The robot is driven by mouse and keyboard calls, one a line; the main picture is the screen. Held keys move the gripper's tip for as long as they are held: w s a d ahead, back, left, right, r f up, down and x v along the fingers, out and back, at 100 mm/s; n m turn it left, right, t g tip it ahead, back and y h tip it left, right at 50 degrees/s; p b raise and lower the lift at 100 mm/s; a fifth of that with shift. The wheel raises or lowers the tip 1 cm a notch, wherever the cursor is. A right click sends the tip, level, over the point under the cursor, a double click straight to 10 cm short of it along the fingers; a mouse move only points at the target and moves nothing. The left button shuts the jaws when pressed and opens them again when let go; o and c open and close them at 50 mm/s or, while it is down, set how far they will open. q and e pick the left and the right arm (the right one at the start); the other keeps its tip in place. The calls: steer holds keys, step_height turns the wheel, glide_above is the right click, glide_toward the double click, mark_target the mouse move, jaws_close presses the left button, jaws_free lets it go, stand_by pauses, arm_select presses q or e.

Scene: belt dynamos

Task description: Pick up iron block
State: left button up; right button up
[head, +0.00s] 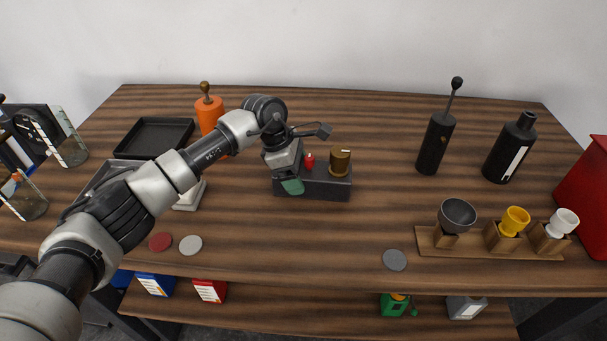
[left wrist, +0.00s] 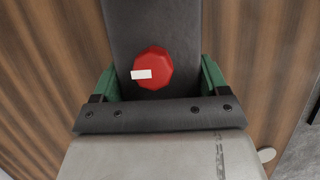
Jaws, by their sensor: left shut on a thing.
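The iron block appears to be the long dark grey block (head: 315,185) lying on the wooden table near its middle. It also shows in the left wrist view (left wrist: 153,25), running away between the fingers. A red octagonal piece (left wrist: 153,68) with a white label sits on top of it, and a brass cylinder (head: 340,163) stands at its right end. My left gripper (head: 291,183) is over the left end of the block, pointing down. Its green fingers (left wrist: 158,84) lie along both sides of the block, shut on it. My right gripper is not in view.
A black tray (head: 155,138) and an orange bottle (head: 209,112) stand at the left. Two black bottles (head: 435,143) (head: 509,148) stand at the back right. A wooden rack (head: 488,250) with three cups is front right. The table between the block and rack is mostly clear.

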mark_target(307, 171)
arm_select(q)
steer(key=shift+r, duration=0.9)
steer(key=r, duration=0.1)
steer(key=r+b, duration=0.1)
steer(key=shift+s+d+r, duration=0.1)
steer(key=shift+d+r, duration=0.2)
steer(key=shift+r, duration=0.1)
steer(key=s+d+r+b, duration=0.1)
steer(key=s+d+r, duration=0.1)
steer(key=d, duration=0.3)
steer(key=s+d+r+b, duration=0.1)
steer(key=s+d+r, duration=0.1)
steer(key=d+r, duration=0.2)
steer(key=shift+s+d+r, duration=0.3)
steer(key=shift+s+d, duration=0.1)
steer(key=shift+d, duration=0.1)
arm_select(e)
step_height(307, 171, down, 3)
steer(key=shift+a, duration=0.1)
